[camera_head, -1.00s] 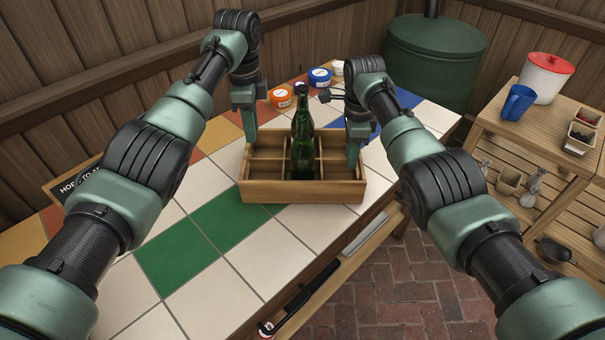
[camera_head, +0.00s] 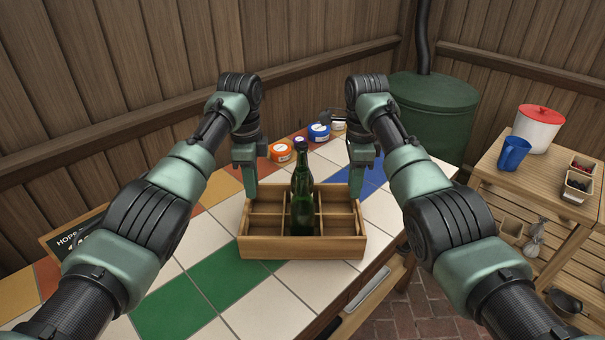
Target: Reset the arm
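My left gripper (camera_head: 247,180) hangs fingers-down by the back left corner of the wooden crate (camera_head: 302,248). My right gripper (camera_head: 357,180) hangs fingers-down by the crate's back right corner. Nothing shows held in either gripper, but the gap between their fingertips is too small to make out. A green bottle (camera_head: 302,200) stands upright in a middle compartment of the crate, apart from both grippers. The crate's other visible compartments look empty.
The crate stands on a tiled table (camera_head: 190,262). Orange (camera_head: 280,152) and blue (camera_head: 318,131) tubs stand behind it. A small sign (camera_head: 75,235) is at the left. A wooden shelf (camera_head: 500,180) with a blue mug (camera_head: 513,153) and red-lidded pot (camera_head: 538,128) stands right. A green tank (camera_head: 430,110) is behind.

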